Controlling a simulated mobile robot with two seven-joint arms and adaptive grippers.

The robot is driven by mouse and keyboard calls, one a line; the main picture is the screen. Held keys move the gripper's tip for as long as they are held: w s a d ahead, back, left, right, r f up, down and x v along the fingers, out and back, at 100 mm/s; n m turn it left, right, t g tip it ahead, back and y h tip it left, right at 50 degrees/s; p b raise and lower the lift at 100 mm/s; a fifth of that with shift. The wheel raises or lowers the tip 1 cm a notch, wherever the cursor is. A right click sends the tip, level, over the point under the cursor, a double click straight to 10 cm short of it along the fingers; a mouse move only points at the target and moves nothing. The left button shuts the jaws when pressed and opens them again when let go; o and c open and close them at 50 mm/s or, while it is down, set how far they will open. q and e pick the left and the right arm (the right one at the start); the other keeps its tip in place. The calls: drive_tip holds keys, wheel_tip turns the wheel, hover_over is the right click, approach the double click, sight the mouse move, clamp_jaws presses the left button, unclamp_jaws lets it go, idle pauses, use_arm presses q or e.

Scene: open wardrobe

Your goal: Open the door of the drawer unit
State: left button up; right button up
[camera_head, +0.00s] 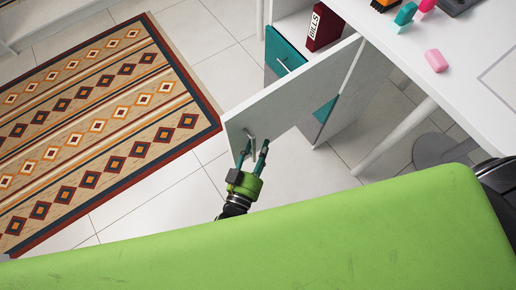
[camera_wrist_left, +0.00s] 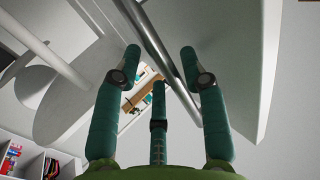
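The drawer unit (camera_head: 354,112) stands under the white desk, with a teal drawer front (camera_head: 285,52) showing. Its pale door (camera_head: 290,92) stands open, swung well out from the unit into the room. My left gripper (camera_head: 255,148) is at the door's outer end, by the metal bar handle (camera_head: 251,134). In the left wrist view, the handle (camera_wrist_left: 158,45) runs diagonally between the spread teal fingers of my left gripper (camera_wrist_left: 161,55). The fingers look apart, and I cannot tell whether any touches the bar. My right gripper is not in view.
A patterned rug (camera_head: 100,110) lies on the tiled floor at left. A red binder (camera_head: 325,27) stands in the compartment above the teal drawer. The white desk (camera_head: 455,65) holds a pink item (camera_head: 436,61). A desk leg (camera_head: 395,137) stands right of the unit.

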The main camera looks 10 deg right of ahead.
use_arm(q)
drive_tip(key=v, duration=1.2)
drive_tip(key=shift+f, duration=0.1)
drive_tip(key=s+a+f+g+y, duration=0.1)
drive_tip(key=a+f+g+y, duration=0.1)
drive_tip(key=a+f, duration=0.35)
drive_tip(key=s+a+f+n+g+y, duration=0.1)
drive_tip(key=a+f+g+y, duration=0.1)
drive_tip(key=f, duration=0.7)
drive_tip(key=s+a+f+g+y, duration=0.1)
drive_tip(key=a+f+g+y, duration=0.15)
drive_tip(key=f, duration=0.45)
drive_tip(key=s+a+f+n+g+y, duration=0.3)
drive_tip(key=s+a+f+g, duration=0.4)
drive_tip(key=s+a+f, duration=0.4)
drive_tip(key=s+a, duration=0.2)
drive_tip(key=s, duration=0.1)
drive_tip(key=shift+s+f+p, duration=0.25)
drive_tip(key=shift+f+p, duration=0.05)
drive_tip(key=shift+p, duration=0.1)
